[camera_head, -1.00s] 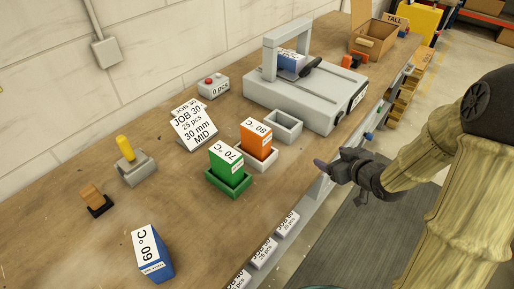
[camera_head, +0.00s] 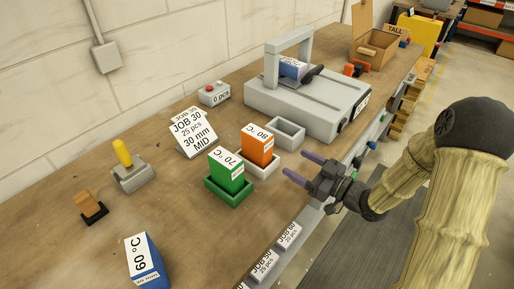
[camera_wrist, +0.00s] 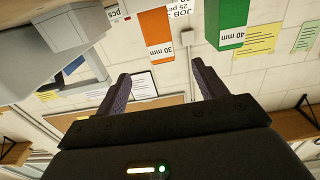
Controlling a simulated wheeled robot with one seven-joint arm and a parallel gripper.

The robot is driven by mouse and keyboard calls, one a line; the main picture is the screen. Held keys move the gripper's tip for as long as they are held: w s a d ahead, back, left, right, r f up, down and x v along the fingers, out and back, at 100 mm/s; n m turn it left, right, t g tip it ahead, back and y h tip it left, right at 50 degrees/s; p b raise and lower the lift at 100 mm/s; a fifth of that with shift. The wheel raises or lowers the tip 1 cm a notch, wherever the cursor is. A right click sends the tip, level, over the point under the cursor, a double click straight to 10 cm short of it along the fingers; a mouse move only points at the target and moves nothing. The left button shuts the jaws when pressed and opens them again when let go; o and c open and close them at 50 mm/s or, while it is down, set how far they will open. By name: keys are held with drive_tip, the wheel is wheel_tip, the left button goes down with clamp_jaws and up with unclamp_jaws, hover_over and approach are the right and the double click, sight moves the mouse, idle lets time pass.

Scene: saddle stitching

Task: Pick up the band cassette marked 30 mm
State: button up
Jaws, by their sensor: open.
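The orange cassette (camera_head: 258,150) stands upright in a pale holder (camera_head: 268,168) near the bench's front edge. Its top reads 80 °C in the head view. In the wrist view, which is upside down, the orange cassette (camera_wrist: 156,32) shows "30 mm" on its face. The green cassette (camera_head: 226,174), topped 70 °C, stands beside it in a green holder; it reads "40 mm" in the wrist view (camera_wrist: 228,22). My gripper (camera_head: 298,168) is open and empty, to the right of the orange cassette and apart from it. Both fingers also show in the wrist view (camera_wrist: 160,82).
An empty grey holder (camera_head: 288,144) sits behind the orange cassette, before the grey machine (camera_head: 330,108) with a blue block (camera_head: 292,66) in it. A blue 60 °C cassette (camera_head: 148,264) stands at front left.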

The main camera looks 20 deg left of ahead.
sight(269, 147)
drive_tip(key=p+x, duration=0.1)
drive_tip(key=x, duration=0.9)
drive_tip(key=x, duration=0.5)
drive_tip(key=shift+w+a+p, duration=0.2)
drive_tip(key=shift+a+p, duration=0.1)
drive_tip(key=shift+a, duration=0.05)
drive_tip(key=c, duration=1.3)
drive_tip(key=shift+r, duration=0.1)
wheel_tip(269, 147, up, 10)
